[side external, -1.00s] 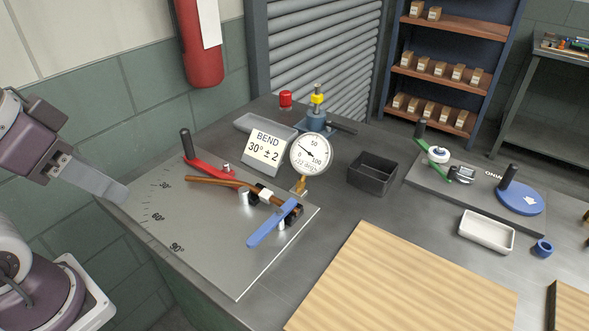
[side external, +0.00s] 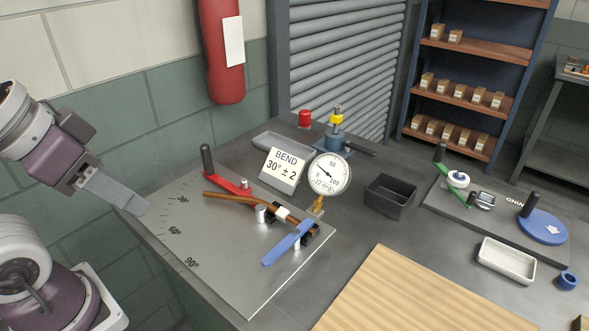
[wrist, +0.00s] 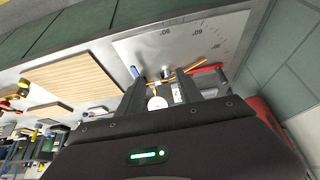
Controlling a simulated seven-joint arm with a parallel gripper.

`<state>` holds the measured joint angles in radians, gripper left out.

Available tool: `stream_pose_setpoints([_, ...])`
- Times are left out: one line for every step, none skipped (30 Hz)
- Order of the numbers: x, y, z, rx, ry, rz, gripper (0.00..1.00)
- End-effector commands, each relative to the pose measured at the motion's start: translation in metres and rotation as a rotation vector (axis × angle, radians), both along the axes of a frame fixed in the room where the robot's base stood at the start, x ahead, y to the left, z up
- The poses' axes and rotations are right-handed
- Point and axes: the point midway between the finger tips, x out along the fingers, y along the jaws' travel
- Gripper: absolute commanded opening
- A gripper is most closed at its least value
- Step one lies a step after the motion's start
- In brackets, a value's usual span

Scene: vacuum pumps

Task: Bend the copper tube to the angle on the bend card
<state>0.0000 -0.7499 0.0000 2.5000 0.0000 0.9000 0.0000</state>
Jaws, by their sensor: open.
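The copper tube (side external: 232,201) lies in the bender on a grey metal plate (side external: 222,265). It has a slight bend near the round post, and its right end runs under a white block and dark clamp. The red lever (side external: 232,185) with an upright black grip lies just behind the tube. The blue handle (side external: 288,243) crosses near the tube's clamped end. The bend card (side external: 283,168) reads "BEND 30° ± 2". My gripper (side external: 143,208) is open and empty, above the plate's left edge, apart from the lever. Its fingers also show in the wrist view (wrist: 160,78).
A dial gauge (side external: 330,174) stands right of the card. A dark bin (side external: 390,196), a white tray (side external: 506,260) and a second plate with a blue disc (side external: 542,226) are farther right. A wooden board (side external: 400,295) lies in front. The plate's left part, with angle marks, is clear.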

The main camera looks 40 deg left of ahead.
Motion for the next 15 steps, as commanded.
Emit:
stream_pose_setpoints([0.000,0.000,0.000,0.000,0.000,0.000,0.43])
stream_pose_setpoints([0.001,0.000,0.001,-0.001,0.002,0.005,0.43])
stream_pose_setpoints([0.006,0.002,0.003,-0.007,0.009,0.021,0.43])
stream_pose_setpoints([0.012,0.003,0.006,-0.014,0.021,0.043,0.43])
stream_pose_setpoints([0.021,0.006,0.010,-0.025,0.036,0.074,0.43])
stream_pose_setpoints([0.037,0.011,0.016,-0.043,0.063,0.131,0.43])
stream_pose_setpoints([0.053,0.016,0.020,-0.060,0.087,0.184,0.43])
stream_pose_setpoints([0.070,0.024,0.024,-0.078,0.111,0.244,0.43])
stream_pose_setpoints([0.095,0.035,0.025,-0.105,0.147,0.331,0.43])
stream_pose_setpoints([0.114,0.046,0.025,-0.123,0.173,0.398,0.43])
stream_pose_setpoints([0.133,0.058,0.022,-0.143,0.198,0.467,0.43])
stream_pose_setpoints([0.158,0.075,0.015,-0.167,0.234,0.559,0.43])
stream_pose_setpoints([0.177,0.089,0.008,-0.184,0.258,0.630,0.43])
stream_pose_setpoints([0.193,0.104,-0.001,-0.201,0.284,0.699,0.43])
stream_pose_setpoints([0.214,0.124,-0.016,-0.221,0.313,0.786,0.43])
